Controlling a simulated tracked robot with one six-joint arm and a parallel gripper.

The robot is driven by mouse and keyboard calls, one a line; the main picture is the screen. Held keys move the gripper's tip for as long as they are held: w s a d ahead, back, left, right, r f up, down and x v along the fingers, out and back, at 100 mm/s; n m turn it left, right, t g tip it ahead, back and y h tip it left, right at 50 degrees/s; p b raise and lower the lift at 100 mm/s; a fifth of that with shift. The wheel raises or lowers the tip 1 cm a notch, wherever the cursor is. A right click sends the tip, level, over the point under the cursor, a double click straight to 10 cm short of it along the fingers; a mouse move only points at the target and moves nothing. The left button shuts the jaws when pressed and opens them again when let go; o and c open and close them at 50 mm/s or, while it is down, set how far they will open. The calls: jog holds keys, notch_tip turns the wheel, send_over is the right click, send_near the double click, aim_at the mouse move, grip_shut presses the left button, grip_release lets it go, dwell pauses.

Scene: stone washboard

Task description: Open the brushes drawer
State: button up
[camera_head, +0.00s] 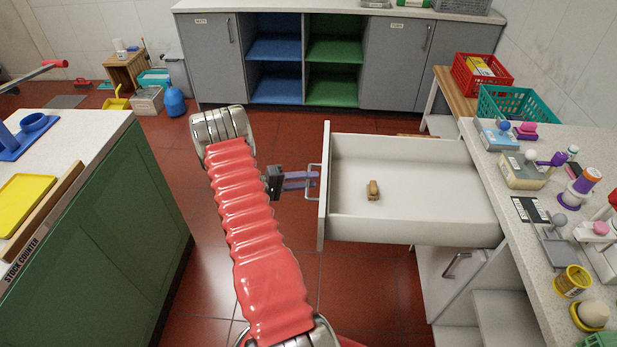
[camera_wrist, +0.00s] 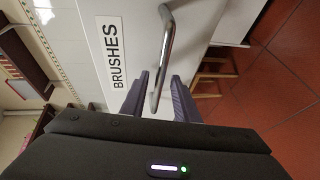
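The brushes drawer (camera_head: 405,232) is white and stands pulled well out from the counter on the right in the head view. Its front, with a BRUSHES label (camera_wrist: 112,52), shows in the wrist view. A metal bar handle (camera_wrist: 166,45) is on that front; it also shows in the head view (camera_head: 311,182). My gripper (camera_head: 304,179) is at the handle, left of the drawer front. In the wrist view its two purple fingers (camera_wrist: 160,80) are apart, one on each side of the bar, with gaps visible. A small brown object (camera_head: 373,190) lies inside the drawer.
A worktop (camera_head: 535,235) with several brushes and pots is on the right. A lower cabinet door with a handle (camera_head: 457,265) is below the drawer. A green stock counter (camera_head: 110,215) stands on the left. Red floor (camera_head: 285,130) between them is clear.

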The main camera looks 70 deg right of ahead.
jog(key=v, duration=1.3)
jog(key=shift+w+a, duration=0.3)
jog(key=s+a+f+n+t+y, duration=0.25)
jog(key=a+n+y, duration=0.25)
jog(key=a, duration=0.5)
jog(key=w+a+r+n+t+y, duration=0.2)
jog(key=a+r+t, duration=0.2)
jog(key=a+r, duration=0.55)
jog(key=w+a+r+n+t+y, duration=0.1)
jog(key=a+r+t, duration=0.45)
jog(key=a, duration=0.75)
jog(key=s+a+r+n+t+y, duration=0.1)
jog(key=s+a+r+t, duration=0.1)
jog(key=a+r, duration=0.6)
jog(key=s+a+r+n+t+y, duration=0.1)
jog(key=s+a+r+t, duration=0.1)
jog(key=a+r, duration=0.6)
jog(key=shift+s+a+r+n+t, duration=0.15)
jog(key=shift+s+r+n+t, duration=0.3)
jog(key=shift+t, duration=0.45)
